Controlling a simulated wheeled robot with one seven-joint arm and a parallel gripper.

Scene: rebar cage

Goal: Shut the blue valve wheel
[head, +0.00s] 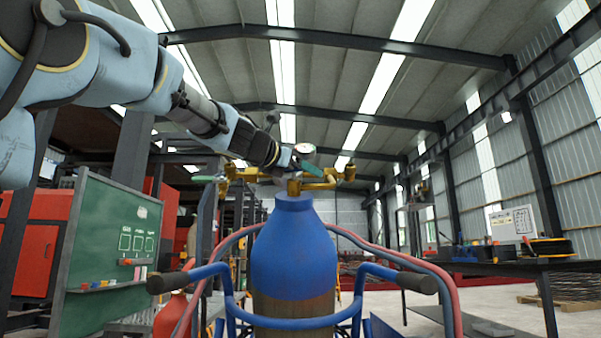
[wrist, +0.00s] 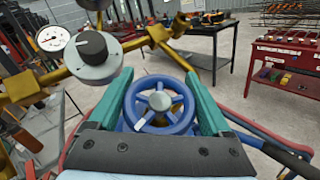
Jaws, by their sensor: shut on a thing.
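The blue valve wheel (wrist: 160,103) is a small spoked wheel with a grey hub, seen in the wrist view. My gripper (wrist: 157,88) has one teal finger on each side of the wheel and is shut on its rim. In the head view my gripper (head: 308,167) is among the brass fittings above the blue gas cylinder (head: 293,245). The wheel cannot be made out there.
Brass pipework (wrist: 45,84) with a round white gauge (wrist: 52,38) and a black knob (wrist: 92,45) lies close to my gripper. Blue cart handles and red and blue hoses surround the cylinder. A green board (head: 105,245) stands left, a dark workbench (head: 510,262) right.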

